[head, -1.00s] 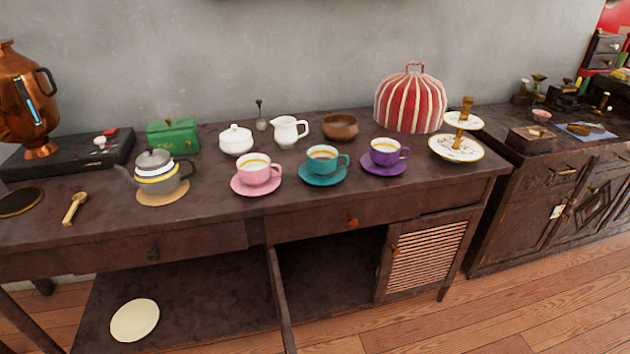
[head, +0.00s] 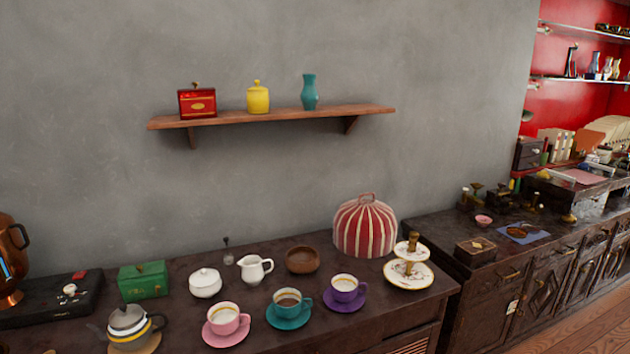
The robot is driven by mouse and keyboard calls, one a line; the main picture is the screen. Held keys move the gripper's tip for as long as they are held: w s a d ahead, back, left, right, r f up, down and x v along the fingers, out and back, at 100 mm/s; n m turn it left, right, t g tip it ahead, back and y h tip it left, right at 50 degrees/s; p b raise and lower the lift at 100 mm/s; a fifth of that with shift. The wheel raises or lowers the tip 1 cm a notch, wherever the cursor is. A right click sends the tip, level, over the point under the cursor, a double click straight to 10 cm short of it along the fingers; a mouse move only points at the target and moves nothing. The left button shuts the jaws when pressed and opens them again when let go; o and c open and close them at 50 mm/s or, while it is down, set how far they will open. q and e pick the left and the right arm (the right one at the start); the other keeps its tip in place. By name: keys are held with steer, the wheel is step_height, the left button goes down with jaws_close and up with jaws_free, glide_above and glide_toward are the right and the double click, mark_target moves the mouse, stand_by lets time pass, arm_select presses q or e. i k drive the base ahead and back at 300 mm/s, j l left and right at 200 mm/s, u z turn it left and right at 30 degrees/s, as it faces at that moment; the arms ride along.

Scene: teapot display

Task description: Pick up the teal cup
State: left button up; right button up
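The teal cup (head: 289,302) stands upright on its teal saucer (head: 272,318) near the front of the dark wooden table, holding something brown. Its handle points right. A pink cup (head: 224,319) on a pink saucer is to its left. A purple cup (head: 345,287) on a purple saucer is to its right. Neither of my grippers shows in the head view.
Behind the cups are a white sugar bowl (head: 205,283), a white creamer (head: 254,268), a brown bowl (head: 302,260) and a striped tea cosy (head: 365,230). A teapot (head: 130,325) is at left, a tiered stand (head: 408,274) at right. A wall shelf (head: 270,117) hangs above.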

mark_target(287, 302)
steer(key=k+j+z, duration=0.1)
steer(key=j, duration=0.3)
steer(key=k+j+z, duration=0.1)
steer(key=j, duration=0.3)
steer(key=k+j+z, duration=0.1)
steer(key=j, duration=0.3)
